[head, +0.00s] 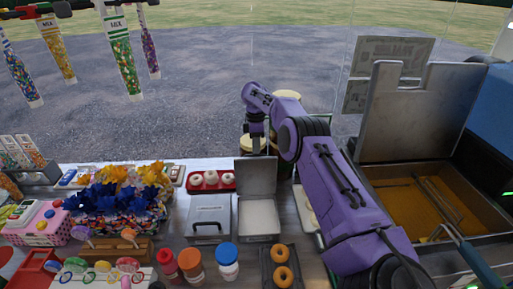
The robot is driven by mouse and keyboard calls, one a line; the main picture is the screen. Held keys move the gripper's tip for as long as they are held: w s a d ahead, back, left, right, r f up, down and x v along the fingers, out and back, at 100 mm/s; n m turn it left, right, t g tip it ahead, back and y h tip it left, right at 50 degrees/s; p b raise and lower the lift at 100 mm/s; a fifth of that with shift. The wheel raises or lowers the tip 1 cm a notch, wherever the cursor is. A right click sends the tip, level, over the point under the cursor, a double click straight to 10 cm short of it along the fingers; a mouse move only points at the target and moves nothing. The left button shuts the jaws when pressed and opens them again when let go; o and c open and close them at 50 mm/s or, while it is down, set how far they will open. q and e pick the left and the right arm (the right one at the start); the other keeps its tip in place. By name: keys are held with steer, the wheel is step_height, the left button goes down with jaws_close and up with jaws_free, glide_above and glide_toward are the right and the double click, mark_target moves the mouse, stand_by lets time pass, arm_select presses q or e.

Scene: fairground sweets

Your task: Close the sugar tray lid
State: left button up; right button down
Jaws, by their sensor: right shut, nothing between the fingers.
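The sugar tray (260,234) is a grey metal tray with white contents, at the middle of the counter. Its lid (256,176) stands open, upright at the tray's back edge. My purple right arm reaches in from the lower right. Its right gripper (256,146) points down near the top edge of the lid, shut and empty. I cannot tell whether it touches the lid. My left gripper is out of view.
A closed metal box (209,214) stands just left of the tray. A red tray (211,181) of white doughnuts is behind it. Bottles (227,262) and a doughnut rack (267,270) stand in front. A fryer (430,205) with a raised lid is at right.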

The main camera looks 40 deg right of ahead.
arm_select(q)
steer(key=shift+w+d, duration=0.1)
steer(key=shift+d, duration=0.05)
arm_select(e)
steer(key=shift+w+a+f, duration=0.15)
steer(key=shift+a+f, duration=0.1)
steer(key=shift+f, duration=0.45)
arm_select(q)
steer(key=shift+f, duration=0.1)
arm_select(e)
steer(key=shift+w+d+r, duration=0.1)
steer(key=shift+w+d, duration=0.05)
steer(key=shift+w, duration=0.2)
steer(key=c, duration=1.2)
jaws_free()
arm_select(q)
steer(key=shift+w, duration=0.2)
arm_select(e)
steer(key=shift+o, duration=0.2)
steer(key=shift+s+d, duration=0.1)
steer(key=shift+r, duration=0.1)
